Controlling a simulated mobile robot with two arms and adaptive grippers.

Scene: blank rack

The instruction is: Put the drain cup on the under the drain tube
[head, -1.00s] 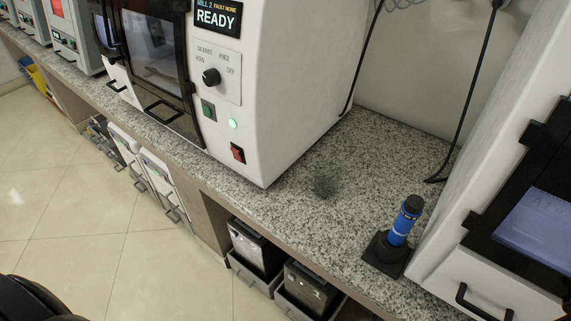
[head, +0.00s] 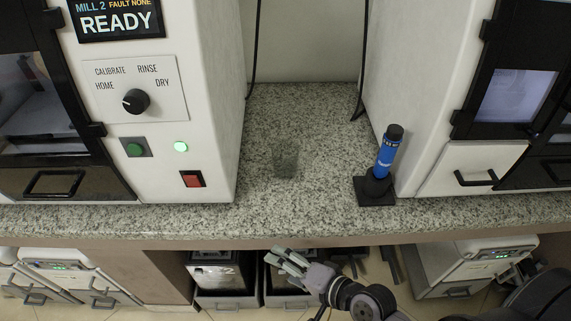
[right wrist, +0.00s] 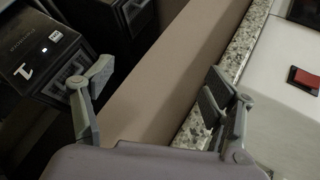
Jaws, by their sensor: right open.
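My right gripper (head: 281,254) is open and empty, in front of the counter edge and nearer me than the cup. The right wrist view shows its two fingers spread apart (right wrist: 158,75), with no cup in that view. I cannot make out a drain tube in either view. My left gripper is not in view.
Mill 2 (head: 215,120) stands left of the cup. A blue tool on a black stand (head: 386,155) stands to its right, beside another white machine (head: 410,90). The counter (head: 290,215) is clear in front of the cup. Dark boxes (head: 222,275) sit below.

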